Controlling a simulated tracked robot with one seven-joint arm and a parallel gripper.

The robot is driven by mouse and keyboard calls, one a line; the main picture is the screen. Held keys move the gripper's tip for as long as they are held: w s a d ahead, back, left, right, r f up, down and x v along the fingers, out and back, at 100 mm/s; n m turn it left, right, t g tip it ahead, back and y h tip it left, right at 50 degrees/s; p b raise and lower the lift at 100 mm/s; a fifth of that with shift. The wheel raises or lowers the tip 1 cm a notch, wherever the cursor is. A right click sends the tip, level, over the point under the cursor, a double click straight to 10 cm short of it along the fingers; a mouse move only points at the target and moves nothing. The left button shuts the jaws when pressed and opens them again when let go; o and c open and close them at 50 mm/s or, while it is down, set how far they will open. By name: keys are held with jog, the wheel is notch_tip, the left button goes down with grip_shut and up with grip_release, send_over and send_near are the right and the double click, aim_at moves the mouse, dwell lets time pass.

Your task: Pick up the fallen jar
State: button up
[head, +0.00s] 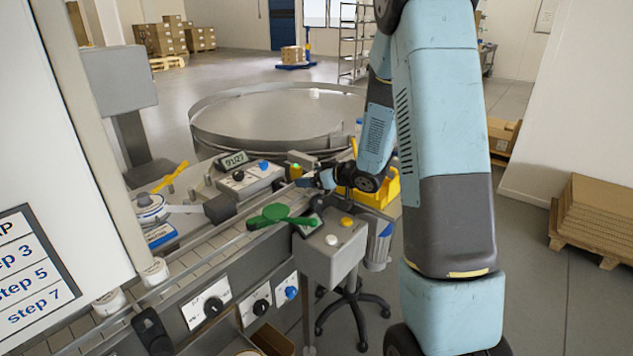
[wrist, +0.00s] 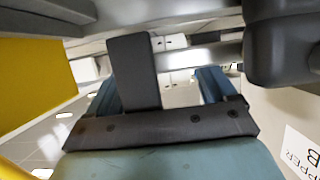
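No jar that is clearly lying on its side can be made out in either view. White jars stand on the conveyor at the left of the head view, one (head: 153,270) beside the white panel and another (head: 108,303) nearer. A small white object (head: 314,93) is on the round table. My gripper (head: 318,179) is above the machine, near the yellow bin, pointing left; its fingers are small and dark there. The wrist view shows dark and blue gripper parts (wrist: 165,95) at close range, with no jar visible between them. Whether the fingers are open is unclear.
A large round steel table (head: 280,138) stands behind the machine. A control box with buttons (head: 332,248), a green handle (head: 277,216) and a yellow bin (head: 381,189) are close around my gripper. A stool base (head: 352,300) stands below. Open floor lies at the right.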

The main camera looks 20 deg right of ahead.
jog(key=c, duration=1)
jog(key=shift+o, duration=0.2)
jog(key=shift+r, duration=0.15)
